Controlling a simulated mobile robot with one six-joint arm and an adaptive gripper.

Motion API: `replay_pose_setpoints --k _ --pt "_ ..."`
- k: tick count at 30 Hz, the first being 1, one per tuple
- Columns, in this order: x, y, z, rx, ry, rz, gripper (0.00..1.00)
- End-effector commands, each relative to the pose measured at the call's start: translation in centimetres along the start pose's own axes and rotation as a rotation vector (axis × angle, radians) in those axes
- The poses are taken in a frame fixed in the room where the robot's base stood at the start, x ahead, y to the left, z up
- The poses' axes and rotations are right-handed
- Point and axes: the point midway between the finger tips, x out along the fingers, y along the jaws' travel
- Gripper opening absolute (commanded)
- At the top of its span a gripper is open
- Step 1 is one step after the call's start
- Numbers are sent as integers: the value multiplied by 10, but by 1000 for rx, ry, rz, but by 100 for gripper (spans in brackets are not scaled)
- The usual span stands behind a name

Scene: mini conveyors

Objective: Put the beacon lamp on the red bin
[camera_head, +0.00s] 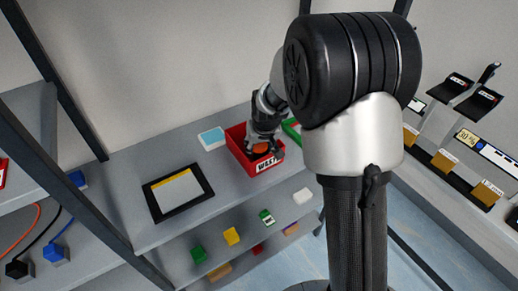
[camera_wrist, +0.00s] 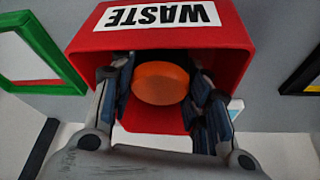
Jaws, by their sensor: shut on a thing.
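The red bin (camera_head: 238,136), with a white label reading WASTE, stands on the grey shelf in the head view. It also fills the upper middle of the wrist view (camera_wrist: 200,50), where its label looks upside down. My gripper (camera_head: 262,143) is at the bin, over its opening. In the wrist view my gripper (camera_wrist: 160,95) has its fingers on either side of a round orange thing (camera_wrist: 161,83), which looks like the beacon lamp, and is shut on it. The lamp's orange top also shows in the head view (camera_head: 261,148). Its lower part is hidden, so I cannot tell whether it touches the bin.
A black-framed panel with a yellow strip (camera_head: 178,193) lies left of the bin. A light blue and white item (camera_head: 211,138) lies behind it, and a green-framed item (camera_head: 292,129) is close on the right. Several small coloured blocks sit on the lower shelf (camera_head: 215,226).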

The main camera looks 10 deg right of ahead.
Motion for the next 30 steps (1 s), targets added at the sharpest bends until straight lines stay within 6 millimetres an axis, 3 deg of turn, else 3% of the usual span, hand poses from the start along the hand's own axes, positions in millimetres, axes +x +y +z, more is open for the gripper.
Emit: replay_pose_setpoints --k 11,12,15,25,30 --pt "4 0 1 0 3 0 18" --pt "3 0 1 0 2 0 46" --pt "3 0 0 0 2 0 52" --pt "1 0 0 0 2 0 52" --pt "-18 0 -3 0 6 0 52"
